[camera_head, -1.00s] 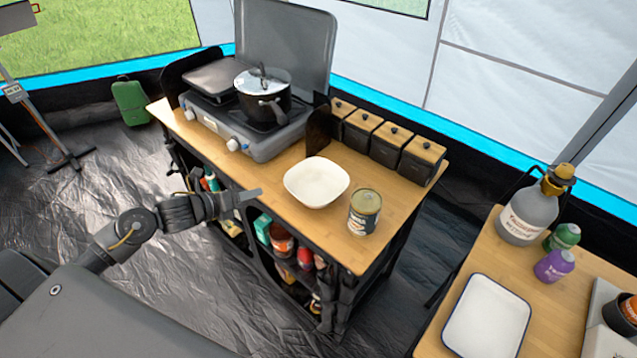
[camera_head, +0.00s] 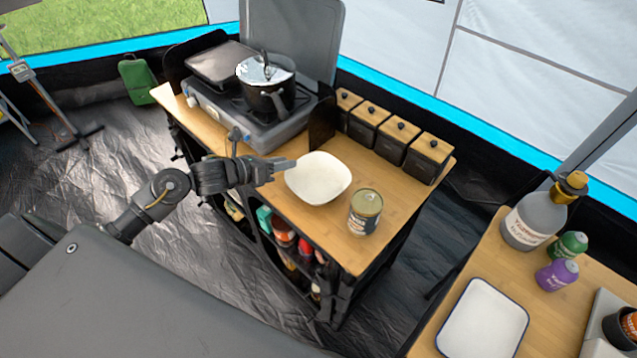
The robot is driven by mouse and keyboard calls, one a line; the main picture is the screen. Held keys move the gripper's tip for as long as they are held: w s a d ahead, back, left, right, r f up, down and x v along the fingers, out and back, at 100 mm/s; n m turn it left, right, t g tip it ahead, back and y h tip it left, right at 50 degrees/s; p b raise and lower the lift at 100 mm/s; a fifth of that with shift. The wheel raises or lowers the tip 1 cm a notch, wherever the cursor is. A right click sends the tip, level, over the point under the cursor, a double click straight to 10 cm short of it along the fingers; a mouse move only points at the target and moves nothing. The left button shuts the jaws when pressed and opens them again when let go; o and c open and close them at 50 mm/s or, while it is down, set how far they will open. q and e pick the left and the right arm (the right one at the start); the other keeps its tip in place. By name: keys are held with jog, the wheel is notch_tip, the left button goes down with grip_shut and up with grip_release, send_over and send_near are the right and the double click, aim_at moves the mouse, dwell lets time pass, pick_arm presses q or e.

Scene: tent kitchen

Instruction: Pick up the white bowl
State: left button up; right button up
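The white bowl (camera_head: 319,180) is square with rounded corners and sits upright and empty on the wooden top of the kitchen cabinet (camera_head: 365,258). My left gripper (camera_head: 288,164) is at the bowl's left rim, with its fingers pointing right toward it. Whether the fingers touch the rim cannot be made out. The fingers overlap in this view, so their opening is hidden. My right gripper is out of view.
A food can (camera_head: 365,212) stands close to the right of the bowl. Several black canisters with wooden lids (camera_head: 398,139) line the back edge. A stove with a pot (camera_head: 266,83) is behind left. A side table holds a white tray (camera_head: 483,318) and bottles.

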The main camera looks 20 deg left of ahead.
aim_at(298, 162)
pick_arm(q)
jog(key=p+x, duration=0.2)
jog(key=x, duration=0.2)
jog(key=shift+w+d+f+p, duration=0.15)
jog(key=shift+w+d+p, duration=0.05)
jog(key=shift+d+p, duration=0.15)
jog(key=shift+w+d+f, duration=0.1)
jog(key=shift+w+f, duration=0.05)
jog(key=shift+f, duration=0.1)
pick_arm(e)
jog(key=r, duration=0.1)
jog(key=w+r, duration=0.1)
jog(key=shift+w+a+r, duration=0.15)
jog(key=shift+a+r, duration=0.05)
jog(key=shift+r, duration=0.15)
pick_arm(q)
jog(key=shift+c, duration=0.3)
grip_shut()
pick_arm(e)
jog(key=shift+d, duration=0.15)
